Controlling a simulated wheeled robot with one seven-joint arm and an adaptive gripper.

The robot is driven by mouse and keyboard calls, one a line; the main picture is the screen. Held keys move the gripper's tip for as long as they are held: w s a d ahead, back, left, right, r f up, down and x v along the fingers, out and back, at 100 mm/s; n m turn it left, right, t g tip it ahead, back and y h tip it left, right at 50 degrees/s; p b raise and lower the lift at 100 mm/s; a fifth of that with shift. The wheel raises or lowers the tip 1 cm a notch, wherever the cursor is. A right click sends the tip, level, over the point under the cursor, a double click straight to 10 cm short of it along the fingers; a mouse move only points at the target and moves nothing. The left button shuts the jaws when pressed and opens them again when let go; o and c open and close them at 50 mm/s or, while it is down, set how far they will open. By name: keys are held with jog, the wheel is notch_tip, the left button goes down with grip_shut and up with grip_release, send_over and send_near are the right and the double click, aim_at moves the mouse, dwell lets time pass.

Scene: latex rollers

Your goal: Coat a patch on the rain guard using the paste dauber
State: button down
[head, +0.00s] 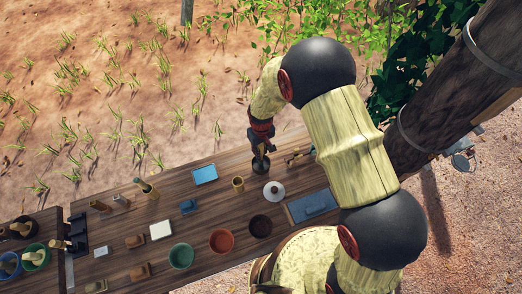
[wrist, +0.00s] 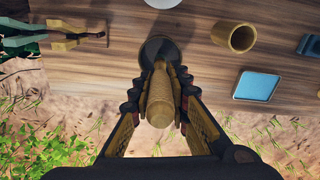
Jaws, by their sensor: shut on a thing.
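My gripper (head: 261,147) is at the far edge of the wooden table. In the wrist view my gripper (wrist: 157,88) is shut around a light wooden handle, which I take to be the paste dauber (wrist: 160,100). The handle's far end meets a dark round dish or head (wrist: 158,48); I cannot tell whether they touch. That dark round thing also shows in the head view (head: 261,165), at table level. Grey bands circle the dark trunk: an upper one (head: 490,52) and a lower one (head: 412,138). Either may be the rain guard; I cannot tell which.
Near the gripper are a wooden cup (head: 238,183), a blue tray (head: 205,174), a white lid (head: 273,191) and pliers (wrist: 50,37). Bowls, blocks and brushes fill the table (head: 222,204) leftwards. The trunk (head: 450,85) rises at right, beyond my arm.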

jog(key=shift+r+p, duration=1.8)
jog(key=shift+r, duration=1.7)
